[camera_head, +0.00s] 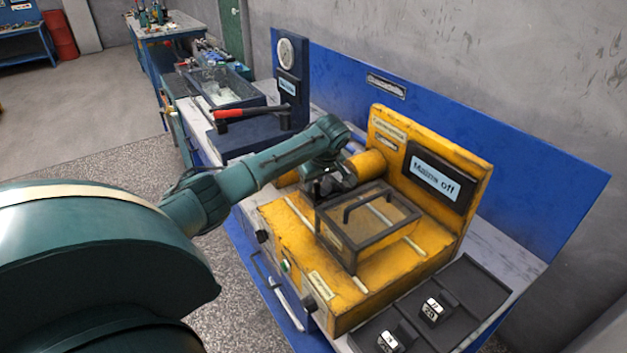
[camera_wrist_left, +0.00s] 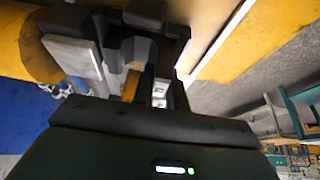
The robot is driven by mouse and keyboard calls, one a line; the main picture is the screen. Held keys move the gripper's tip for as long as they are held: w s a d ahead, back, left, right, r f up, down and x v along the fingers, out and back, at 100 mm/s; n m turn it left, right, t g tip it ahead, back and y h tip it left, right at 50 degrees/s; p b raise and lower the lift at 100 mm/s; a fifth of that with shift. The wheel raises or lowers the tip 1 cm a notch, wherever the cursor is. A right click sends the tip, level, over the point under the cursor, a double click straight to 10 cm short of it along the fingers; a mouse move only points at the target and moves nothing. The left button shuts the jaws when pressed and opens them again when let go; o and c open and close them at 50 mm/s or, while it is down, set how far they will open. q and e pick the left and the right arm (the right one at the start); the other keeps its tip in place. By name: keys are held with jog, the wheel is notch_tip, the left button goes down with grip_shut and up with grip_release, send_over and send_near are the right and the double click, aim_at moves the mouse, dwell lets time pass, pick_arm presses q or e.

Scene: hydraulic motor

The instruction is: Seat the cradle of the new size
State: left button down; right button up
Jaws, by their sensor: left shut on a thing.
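My left gripper (camera_head: 325,187) is at the yellow machine (camera_head: 290,238), at the left of its clear, dark-framed guard (camera_head: 368,228) and in front of the yellow cylinder (camera_head: 368,164). In the left wrist view the gripper (camera_wrist_left: 150,85) is shut on a small grey piece (camera_wrist_left: 139,50), which looks like a cradle. It is close to dark machine parts (camera_wrist_left: 70,22); I cannot tell whether it touches them or is seated. Two small metal blocks with numbers, a farther one (camera_head: 433,310) and a nearer one (camera_head: 390,342), sit in the dark tray (camera_head: 478,284). My right gripper is not in view.
The machine's screen (camera_head: 436,178) reads "Mains off". A blue back panel (camera_head: 520,165) stands behind it. A dark press with a red-handled lever (camera_head: 250,112) and a gauge (camera_head: 287,52) stands to the left. A grey bin (camera_head: 222,86) lies beyond.

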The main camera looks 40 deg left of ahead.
pick_arm(q)
jog(key=shift+f, duration=0.25)
jog(key=c, duration=1.3)
grip_release()
jog(key=shift+f, duration=0.1)
jog(key=b+v, duration=0.1)
jog(key=v, duration=1.2)
jog(key=shift+r, duration=0.2)
